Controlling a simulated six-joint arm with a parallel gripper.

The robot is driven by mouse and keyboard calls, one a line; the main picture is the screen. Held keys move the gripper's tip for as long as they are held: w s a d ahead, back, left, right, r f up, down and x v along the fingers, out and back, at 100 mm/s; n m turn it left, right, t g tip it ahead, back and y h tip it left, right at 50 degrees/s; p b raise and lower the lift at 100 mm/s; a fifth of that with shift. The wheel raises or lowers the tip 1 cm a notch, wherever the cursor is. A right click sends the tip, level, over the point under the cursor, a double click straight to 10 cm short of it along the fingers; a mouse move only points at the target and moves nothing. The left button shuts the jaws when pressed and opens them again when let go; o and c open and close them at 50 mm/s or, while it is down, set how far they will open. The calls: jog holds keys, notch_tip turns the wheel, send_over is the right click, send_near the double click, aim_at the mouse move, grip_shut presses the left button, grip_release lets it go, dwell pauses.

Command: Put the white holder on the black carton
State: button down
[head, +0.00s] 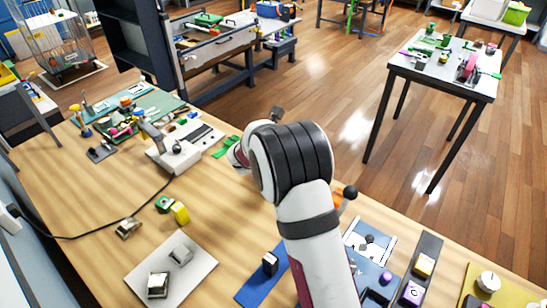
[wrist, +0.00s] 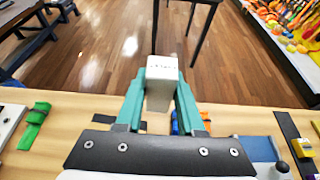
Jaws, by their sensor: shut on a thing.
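My gripper (wrist: 160,95) has its two teal fingers closed on the sides of a white block-like thing, the white holder (wrist: 161,72), with small dark marks on its top edge. The holder is up in front of the table edge in the wrist view. In the head view my arm hides the fingers. A small black box with a pale face (head: 270,263) stands on a blue mat; it may be the black carton, but I cannot tell for sure. Dark flat pieces (wrist: 103,118) lie on the table beyond my gripper, partly hidden by it.
A green strap (wrist: 35,125) lies left of my gripper. A grey plate (head: 170,270) with two metallic blocks is at front left. A dark strip (head: 432,246) carries a yellow and a purple block at right.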

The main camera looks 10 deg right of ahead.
jog(key=w+a+f, duration=0.1)
jog(key=a, duration=0.1)
jog(key=w+a+f, duration=0.1)
jog(key=a+f, duration=0.1)
jog(key=w+a+f, duration=0.1)
jog(key=a, duration=0.1)
jog(key=shift+w+a+f, duration=0.2)
jog(key=shift+w+f, duration=0.1)
jog(key=shift+f, duration=1.95)
jog(key=shift+f, duration=0.1)
jog(key=c, duration=0.5)
grip_release()
